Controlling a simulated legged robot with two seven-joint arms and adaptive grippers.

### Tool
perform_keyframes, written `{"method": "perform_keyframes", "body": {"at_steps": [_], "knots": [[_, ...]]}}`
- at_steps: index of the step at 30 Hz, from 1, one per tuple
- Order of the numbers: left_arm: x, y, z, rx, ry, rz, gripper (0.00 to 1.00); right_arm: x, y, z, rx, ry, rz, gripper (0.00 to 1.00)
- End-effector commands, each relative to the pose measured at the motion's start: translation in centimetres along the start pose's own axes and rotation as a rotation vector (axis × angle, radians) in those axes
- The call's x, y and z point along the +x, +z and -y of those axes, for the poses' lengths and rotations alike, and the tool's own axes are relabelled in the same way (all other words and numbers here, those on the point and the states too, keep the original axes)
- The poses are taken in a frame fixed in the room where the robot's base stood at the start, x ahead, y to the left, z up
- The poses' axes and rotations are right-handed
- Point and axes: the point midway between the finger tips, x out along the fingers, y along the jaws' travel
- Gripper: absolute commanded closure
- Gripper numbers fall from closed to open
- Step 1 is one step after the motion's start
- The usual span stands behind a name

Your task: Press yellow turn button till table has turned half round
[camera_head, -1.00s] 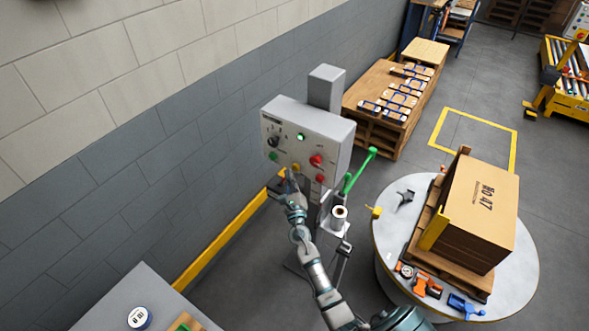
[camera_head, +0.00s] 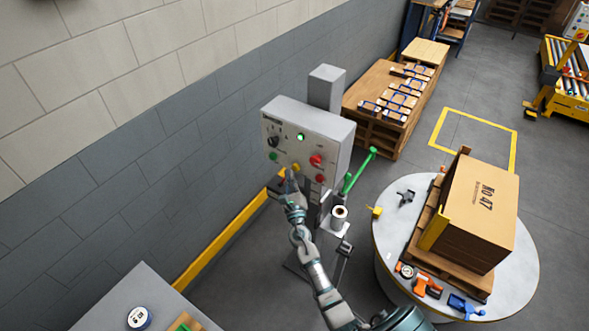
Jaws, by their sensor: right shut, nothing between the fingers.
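A grey control box (camera_head: 307,146) stands on a post near the wall. The yellow button (camera_head: 296,167) sits low on its face, between a green button (camera_head: 273,156) and a red one (camera_head: 320,179). My right gripper (camera_head: 291,174) is shut and empty, its tip just below the yellow button; I cannot tell whether it touches. My left gripper is not in view.
Tape and orange and blue hand tools (camera_head: 466,306) lie on the round table's front edge. A roll (camera_head: 339,213) sits on a bracket below the box. A grey bench (camera_head: 150,290) is at lower left. A yellow rail (camera_head: 222,239) runs along the wall.

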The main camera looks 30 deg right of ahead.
Motion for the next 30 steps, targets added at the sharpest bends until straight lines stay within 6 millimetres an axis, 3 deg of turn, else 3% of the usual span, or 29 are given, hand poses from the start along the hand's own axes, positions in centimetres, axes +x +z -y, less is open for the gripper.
{"method": "perform_keyframes", "body": {"at_steps": [30], "knots": [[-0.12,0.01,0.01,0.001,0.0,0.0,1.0,0.86,-0.44,0.76,-0.001,0.0,0.001,1.0]]}}
